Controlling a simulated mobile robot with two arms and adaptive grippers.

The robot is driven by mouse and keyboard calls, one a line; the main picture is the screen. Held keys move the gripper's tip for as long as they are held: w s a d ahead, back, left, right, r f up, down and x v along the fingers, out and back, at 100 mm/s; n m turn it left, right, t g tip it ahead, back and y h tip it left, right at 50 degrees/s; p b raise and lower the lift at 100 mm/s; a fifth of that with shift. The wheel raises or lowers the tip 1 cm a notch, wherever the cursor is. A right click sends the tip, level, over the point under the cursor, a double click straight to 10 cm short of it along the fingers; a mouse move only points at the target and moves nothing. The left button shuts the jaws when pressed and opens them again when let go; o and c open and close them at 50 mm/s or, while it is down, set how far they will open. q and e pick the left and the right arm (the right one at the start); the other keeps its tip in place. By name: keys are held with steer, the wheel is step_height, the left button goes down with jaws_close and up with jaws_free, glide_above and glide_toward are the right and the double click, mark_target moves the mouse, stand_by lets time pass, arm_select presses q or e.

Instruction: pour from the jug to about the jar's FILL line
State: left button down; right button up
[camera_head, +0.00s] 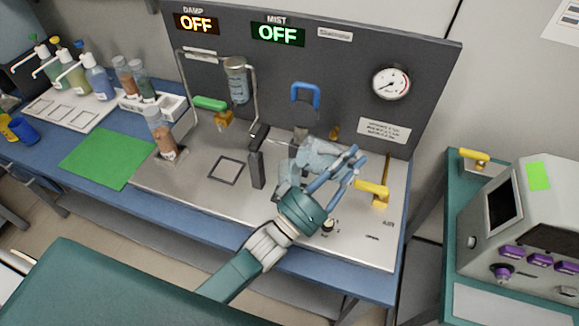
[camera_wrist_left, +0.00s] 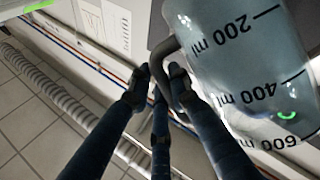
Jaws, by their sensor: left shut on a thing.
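The clear jug (camera_head: 318,154) is held tilted, almost on its side, above the right half of the steel bench top. In the left wrist view the jug (camera_wrist_left: 225,55) fills the upper right, with its 200, 400 and 600 ml marks upside down. My left gripper (camera_head: 345,172) is shut on the jug's grey handle (camera_wrist_left: 168,60); its dark fingers (camera_wrist_left: 158,85) close around it. A clear vessel (camera_head: 289,178), perhaps the jar, shows partly below the jug. My gripper and the jug hide much of it. I cannot make out a FILL line or any stream.
A black post (camera_head: 257,165) stands left of the jug. A yellow-handled valve (camera_head: 373,190) is close on the right. A jar of brown grains (camera_head: 162,135) stands at left, beside a green mat (camera_head: 107,158). The panel (camera_head: 340,60) with a gauge rises behind.

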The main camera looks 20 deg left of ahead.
arm_select(q)
steer(key=shift+a+r, duration=0.1)
steer(key=shift+r, duration=0.2)
steer(key=shift+a+r+n+t+b, duration=0.15)
steer(key=shift+r+n+t+b, duration=0.1)
steer(key=shift+n+t+b, duration=0.2)
stand_by(0.8)
steer(key=m+g+p, duration=0.1)
steer(key=p, duration=0.1)
steer(key=m+p, duration=0.1)
steer(key=p, duration=0.1)
steer(key=d+f+m+g+p, duration=0.1)
steer(key=p, duration=0.1)
steer(key=shift+w+d+g, duration=0.1)
steer(key=shift+w+g, duration=0.2)
steer(key=shift+g, duration=0.05)
steer(key=shift+f+b, duration=0.45)
steer(key=shift+f, duration=0.2)
steer(key=shift+d+m+p, duration=0.1)
steer(key=shift+m+p, duration=0.15)
steer(key=shift+p, duration=0.4)
steer(key=w+d+f+m+g+y+p, duration=0.1)
steer(key=d+f+m+g+y+p, duration=0.3)
steer(key=d+f+m+g+p, duration=0.1)
steer(key=shift+f+y+p, duration=0.4)
steer(key=shift+f+p, duration=0.1)
steer(key=shift+p, duration=0.7)
steer(key=shift+w+d, duration=0.1)
